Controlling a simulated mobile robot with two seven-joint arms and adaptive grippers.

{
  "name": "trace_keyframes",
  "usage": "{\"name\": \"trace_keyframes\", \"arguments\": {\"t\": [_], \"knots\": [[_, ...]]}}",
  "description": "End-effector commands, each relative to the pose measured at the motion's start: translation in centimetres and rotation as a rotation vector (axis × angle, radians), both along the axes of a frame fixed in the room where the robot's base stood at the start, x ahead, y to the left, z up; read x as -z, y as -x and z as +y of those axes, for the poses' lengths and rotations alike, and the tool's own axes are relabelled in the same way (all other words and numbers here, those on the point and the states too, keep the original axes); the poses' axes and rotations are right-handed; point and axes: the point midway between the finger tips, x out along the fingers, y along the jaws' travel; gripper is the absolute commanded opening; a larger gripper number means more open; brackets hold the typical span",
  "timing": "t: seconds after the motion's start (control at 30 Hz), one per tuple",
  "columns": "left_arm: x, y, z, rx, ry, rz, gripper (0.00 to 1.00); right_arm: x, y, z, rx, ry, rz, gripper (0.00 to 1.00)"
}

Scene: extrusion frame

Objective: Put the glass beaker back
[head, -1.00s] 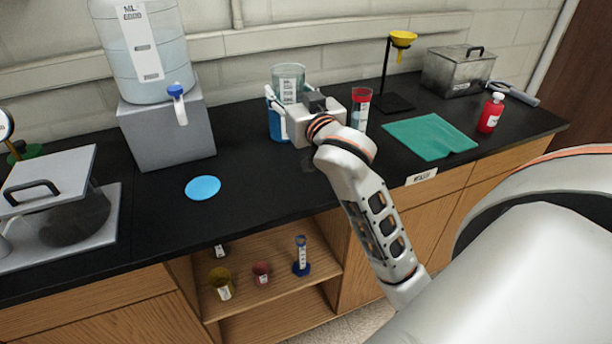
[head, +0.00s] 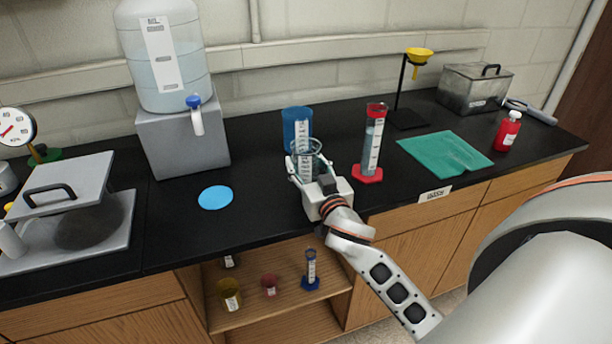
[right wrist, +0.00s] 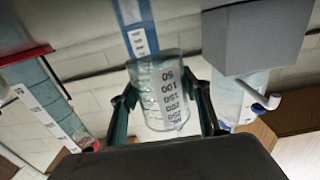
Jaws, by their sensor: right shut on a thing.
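The glass beaker (head: 306,148) is clear with a white scale label. My right gripper (head: 318,182) is shut on it over the middle of the black counter, with a finger on each side. The beaker (right wrist: 162,92) also shows between the two fingers (right wrist: 165,110) in the right wrist view, and looks mostly clear inside. In the head view its lower part is hidden by the gripper, so I cannot tell whether it touches the counter. My left gripper is not in view.
A blue container (head: 296,128) stands just behind the beaker. A red-based cylinder (head: 373,145) stands to its right. A light blue disc (head: 215,197) lies on clear counter at left. A shelf (head: 250,296) below holds several small vessels. A green cloth (head: 445,152) lies at right.

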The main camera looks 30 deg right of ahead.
Motion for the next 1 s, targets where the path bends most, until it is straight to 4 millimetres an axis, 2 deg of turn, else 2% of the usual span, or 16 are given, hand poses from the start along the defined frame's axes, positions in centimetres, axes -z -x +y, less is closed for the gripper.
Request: {"name": "trace_keyframes", "arguments": {"t": [0.1, 0.27, 0.7, 0.73, 0.8, 1.0], "knots": [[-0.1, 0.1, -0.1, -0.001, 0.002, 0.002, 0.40, 1.9, 0.1, 0.1, -0.001, 0.000, 0.006, 0.23], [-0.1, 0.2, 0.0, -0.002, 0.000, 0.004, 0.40, 3.6, 0.0, 0.0, -0.001, 0.000, 0.002, 0.23], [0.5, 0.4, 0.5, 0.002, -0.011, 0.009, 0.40, 4.3, 0.0, 0.1, -0.001, 0.000, 0.001, 0.23], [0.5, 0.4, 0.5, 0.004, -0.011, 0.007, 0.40, 4.3, 0.0, 0.1, -0.002, 0.000, 0.001, 0.49], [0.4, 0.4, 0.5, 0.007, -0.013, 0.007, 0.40, 4.3, 0.0, 0.1, -0.002, 0.000, 0.002, 0.63], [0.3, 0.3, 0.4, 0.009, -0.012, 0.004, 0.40, 4.2, 0.0, 0.1, -0.001, 0.000, 0.002, 0.63]]}}
